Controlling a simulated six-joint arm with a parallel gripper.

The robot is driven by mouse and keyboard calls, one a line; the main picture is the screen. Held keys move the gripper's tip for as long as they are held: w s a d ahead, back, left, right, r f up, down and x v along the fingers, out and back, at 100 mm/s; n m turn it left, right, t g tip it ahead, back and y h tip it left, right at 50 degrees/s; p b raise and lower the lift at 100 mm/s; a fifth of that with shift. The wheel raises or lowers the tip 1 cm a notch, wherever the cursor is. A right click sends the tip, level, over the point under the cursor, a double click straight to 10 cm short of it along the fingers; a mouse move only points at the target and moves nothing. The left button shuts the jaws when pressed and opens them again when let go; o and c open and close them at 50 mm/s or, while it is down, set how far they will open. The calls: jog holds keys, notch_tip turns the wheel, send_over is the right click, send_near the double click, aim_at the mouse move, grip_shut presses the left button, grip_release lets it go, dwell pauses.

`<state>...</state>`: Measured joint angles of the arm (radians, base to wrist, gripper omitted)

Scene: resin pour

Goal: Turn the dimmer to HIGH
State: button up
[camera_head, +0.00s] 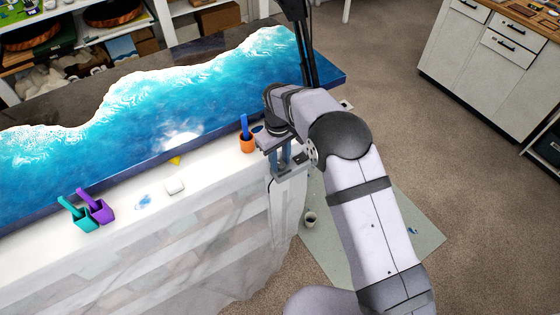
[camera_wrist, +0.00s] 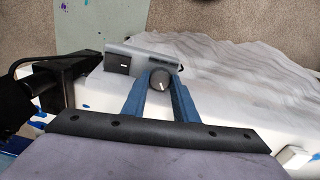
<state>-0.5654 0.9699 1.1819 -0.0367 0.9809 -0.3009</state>
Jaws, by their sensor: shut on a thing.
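The dimmer is a grey box (camera_wrist: 143,50) with a round dark knob (camera_wrist: 158,78) and a black switch (camera_wrist: 119,64) beside it. In the wrist view a short white mark on the knob points down and slightly right. My gripper (camera_wrist: 160,88) has its two blue fingers on either side of the knob, shut on it. In the head view my gripper (camera_head: 284,158) is at the right end of the white table edge, and the knob is hidden there. I cannot read any HIGH or LOW label.
The blue resin wave slab (camera_head: 170,95) lies along the table. A black stand (camera_wrist: 68,85) is left of the dimmer in the wrist view.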

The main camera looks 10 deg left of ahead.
aim_at(280, 164)
jog(key=shift+m, duration=0.4)
jog(key=o, duration=1.1)
jog(key=shift+c, duration=0.2)
jog(key=shift+r, duration=0.1)
jog(key=shift+s+a+r+b, duration=0.1)
jog(key=shift+r+b, duration=0.5)
jog(key=shift+r, duration=1.25)
jog(key=shift+a+r+b, duration=0.1)
jog(key=shift+r+b, duration=0.5)
jog(key=shift+r, duration=1.2)
jog(key=shift+d, duration=0.2)
